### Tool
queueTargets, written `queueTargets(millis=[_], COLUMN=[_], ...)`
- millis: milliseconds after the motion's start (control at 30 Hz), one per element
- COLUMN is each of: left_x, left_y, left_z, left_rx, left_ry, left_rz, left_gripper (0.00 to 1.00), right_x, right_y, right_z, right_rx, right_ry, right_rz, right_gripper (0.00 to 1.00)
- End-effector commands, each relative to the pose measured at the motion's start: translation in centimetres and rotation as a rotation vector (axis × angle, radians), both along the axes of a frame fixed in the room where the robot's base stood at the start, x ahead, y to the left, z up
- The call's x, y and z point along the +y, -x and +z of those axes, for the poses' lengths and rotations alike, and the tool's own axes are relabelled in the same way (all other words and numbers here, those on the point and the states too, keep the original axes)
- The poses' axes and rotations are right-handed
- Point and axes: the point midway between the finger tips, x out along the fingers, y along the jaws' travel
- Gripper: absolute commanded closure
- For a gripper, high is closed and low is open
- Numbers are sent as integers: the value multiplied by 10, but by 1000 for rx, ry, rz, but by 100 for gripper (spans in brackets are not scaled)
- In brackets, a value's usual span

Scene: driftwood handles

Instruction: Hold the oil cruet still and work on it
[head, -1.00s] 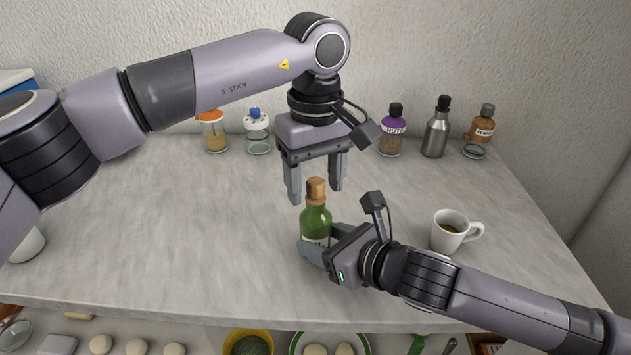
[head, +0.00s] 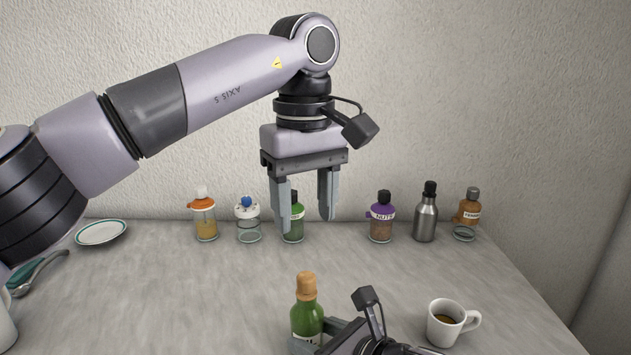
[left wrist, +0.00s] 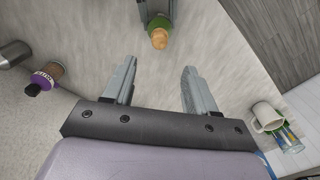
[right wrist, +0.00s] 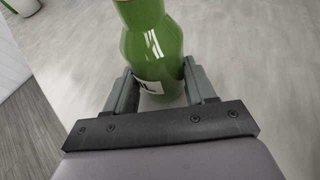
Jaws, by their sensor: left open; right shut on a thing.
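The oil cruet (head: 306,315) is a green bottle with a cork stopper (head: 306,285) in its neck. It stands upright near the front of the counter. My right gripper (head: 318,343) is shut around the lower body of the cruet. In the right wrist view the green body (right wrist: 150,50) sits between the two fingers, with part of a white label showing. My left gripper (head: 303,210) is open and empty, pointing down, above and behind the cruet. In the left wrist view the cork (left wrist: 159,38) lies beyond its open fingertips.
A white mug (head: 452,323) with dark liquid stands right of the cruet. Along the back wall stand several jars, among them a purple one (head: 381,220), and a metal bottle (head: 426,215). A plate (head: 101,232) lies at back left. The middle counter is clear.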

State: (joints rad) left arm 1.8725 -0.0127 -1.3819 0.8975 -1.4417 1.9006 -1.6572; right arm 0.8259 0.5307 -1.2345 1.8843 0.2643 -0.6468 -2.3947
Motion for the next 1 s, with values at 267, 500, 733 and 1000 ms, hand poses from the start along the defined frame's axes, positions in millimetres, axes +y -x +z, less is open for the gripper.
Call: queueTargets(millis=[267,500,733,1000], left_x=[1,1,2,2], left_y=[-1,-2,-2,-1], left_z=[-1,-2,-3,-4], left_rx=[-14,-37,-47,-37], left_ry=[13,53,103,173], left_rz=[132,469,810,1207], left_gripper=[100,100,100,100], right_x=[0,0,0,0], right_y=[0,0,0,0], right_z=[-1,-1,-1,-1], right_rx=[3,3,3,3], right_ry=[1,1,1,1], right_rz=[0,0,0,0], right_gripper=[84,84,84,84])
